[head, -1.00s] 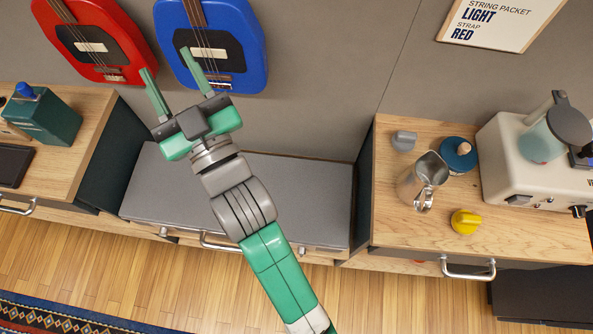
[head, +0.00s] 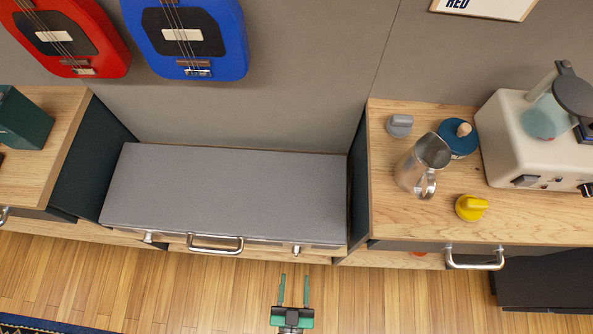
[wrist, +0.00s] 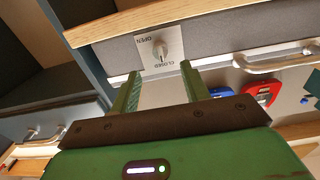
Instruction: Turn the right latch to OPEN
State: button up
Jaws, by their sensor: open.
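The grey bench (head: 230,190) has a small metal right latch (head: 296,251) on its front, right of the bar handle. My gripper (head: 294,277) is in front of and below this latch, over the floor, with its two green fingers apart and empty. In the wrist view the latch (wrist: 160,48) shows as a pale knob on a white plate marked OPEN and CLOSED, with the lettering upside down. The latch lies just beyond the fingertips (wrist: 161,68), between their lines, with no visible contact. Its exact pointing direction is hard to tell.
The bar handle (head: 215,245) is beside the latch, and a left latch (head: 148,237) is farther left. A wooden cabinet (head: 400,220) with a jug (head: 420,165) stands to the right. The wooden floor in front is clear.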

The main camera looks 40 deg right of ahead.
aim_at(297, 251)
jog(key=b+x, duration=0.1)
jog(key=x, duration=0.6)
jog(key=c, duration=1)
